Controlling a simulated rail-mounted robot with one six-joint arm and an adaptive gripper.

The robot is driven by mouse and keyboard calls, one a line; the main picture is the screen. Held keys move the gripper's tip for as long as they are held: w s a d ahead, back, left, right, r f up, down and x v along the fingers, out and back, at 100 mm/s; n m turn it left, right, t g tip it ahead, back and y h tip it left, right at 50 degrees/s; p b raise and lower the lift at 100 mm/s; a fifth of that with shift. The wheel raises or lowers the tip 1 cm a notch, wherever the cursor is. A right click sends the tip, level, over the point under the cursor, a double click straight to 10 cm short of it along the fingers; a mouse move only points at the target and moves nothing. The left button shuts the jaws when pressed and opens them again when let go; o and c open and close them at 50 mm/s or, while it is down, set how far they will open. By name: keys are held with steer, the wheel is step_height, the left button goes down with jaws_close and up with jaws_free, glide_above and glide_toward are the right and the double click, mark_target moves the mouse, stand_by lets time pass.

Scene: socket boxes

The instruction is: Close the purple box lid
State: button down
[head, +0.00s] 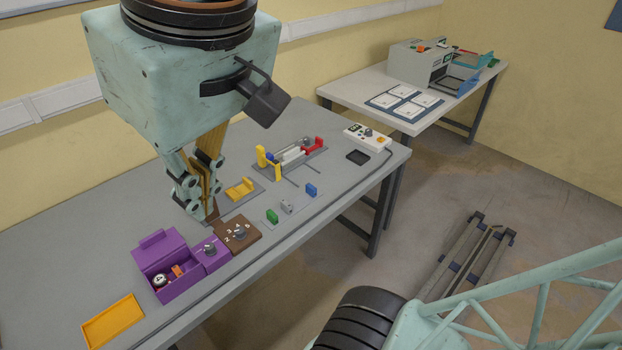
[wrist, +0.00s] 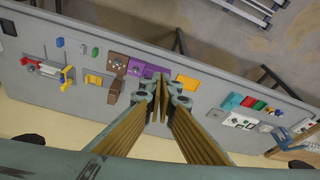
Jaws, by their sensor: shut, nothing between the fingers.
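The purple box (head: 186,293) stands near the front edge of the table. Its lid (head: 162,252) is open, raised at the back with a small tab on its upper edge. Inside lie a dark ball with a white mark (head: 160,280) and a small orange piece (head: 178,271). A purple block with a knob (head: 210,251) adjoins the box on the right. My gripper (head: 211,217) is shut and empty, pointing down behind the brown box and to the right of the lid. In the wrist view the purple box (wrist: 149,70) is partly hidden by my fingers.
A brown box with a numbered dial (head: 238,234) stands right of the purple one. An orange tray (head: 112,320) lies to the left. A yellow holder (head: 241,189) and small coloured blocks (head: 287,206) stand farther right. The table behind the lid is clear.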

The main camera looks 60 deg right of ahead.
steer(key=w+d+f+m+g+p, duration=0.15)
steer(key=w+g+p, duration=0.3)
steer(key=w, duration=2.55)
steer(key=w+d+f+g+p, duration=0.1)
steer(key=w+f+p, duration=0.1)
steer(key=w+f, duration=0.7)
steer(key=w+d+f+g+y+p, duration=0.1)
steer(key=w+d+f+g+p, duration=0.1)
steer(key=w+f, duration=0.8)
step_height(320, 180, down, 7)
steer(key=shift+w+d+r+m+p, duration=0.15)
steer(key=shift+d+r+m+p, duration=0.1)
steer(key=shift+m+p, duration=0.2)
steer(key=shift+f+g, duration=0.15)
steer(key=shift+g, duration=0.1)
glide_above(156, 244)
steer(key=w, duration=0.4)
step_height(156, 244, down, 9)
steer(key=shift+d+p, duration=0.3)
steer(key=shift+d, duration=0.1)
